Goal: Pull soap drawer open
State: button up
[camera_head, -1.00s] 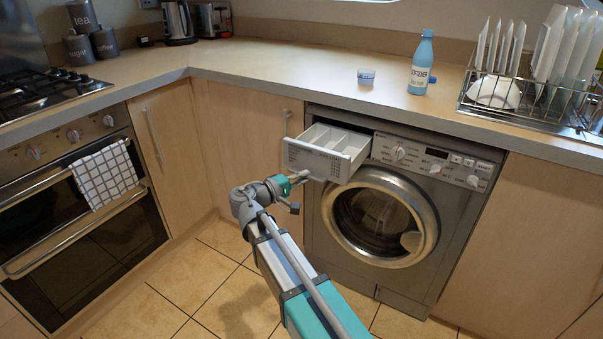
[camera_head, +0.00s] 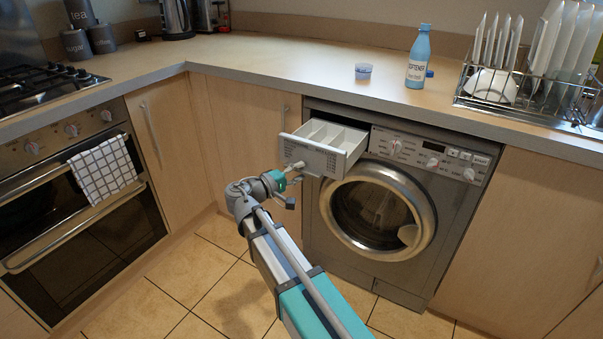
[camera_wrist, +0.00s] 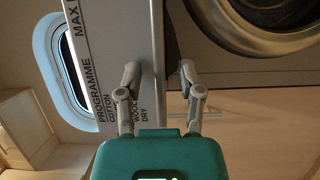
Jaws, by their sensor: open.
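The soap drawer (camera_head: 343,166) of the washing machine (camera_head: 306,205) stands pulled out at the machine's upper left. Its white compartments show from above. My gripper (camera_head: 298,166) is at the lower left of the drawer's grey front. In the wrist view, the two fingers of my gripper (camera_wrist: 158,72) are apart, with nothing clamped between them. The drawer front (camera_wrist: 120,40), printed with PROGRAMME and MAX, lies beyond them. The left finger overlaps the panel and the right finger is past its edge. I cannot tell whether either finger touches it.
The worktop (camera_head: 290,70) overhangs just above the drawer. On it are a blue softener bottle (camera_head: 418,62), a small cup (camera_head: 363,71) and a dish rack (camera_head: 530,100). The round machine door (camera_head: 375,215) is shut below.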

jog(key=shift+s+a, duration=0.1)
jog(key=v, duration=1.1)
jog(key=shift+s+a, duration=0.25)
dwell(0.5)
jog(key=s+d+f+m+g+y, duration=0.1)
jog(key=d+f+g+y, duration=0.15)
jog(key=d+f, duration=0.35)
jog(key=s+d+f+m+g+y, duration=0.1)
jog(key=d+f+g+y, duration=0.2)
jog(key=d, duration=0.6)
jog(key=s+d+f+m+g+y, duration=0.5)
jog(key=s+d+f+y, duration=0.4)
jog(key=f, duration=0.1)
notch_tip(320, 180, up, 38)
jog(key=p, duration=3.7)
jog(key=shift+s+d+f+t+y, duration=0.1)
jog(key=shift+t+y, duration=0.15)
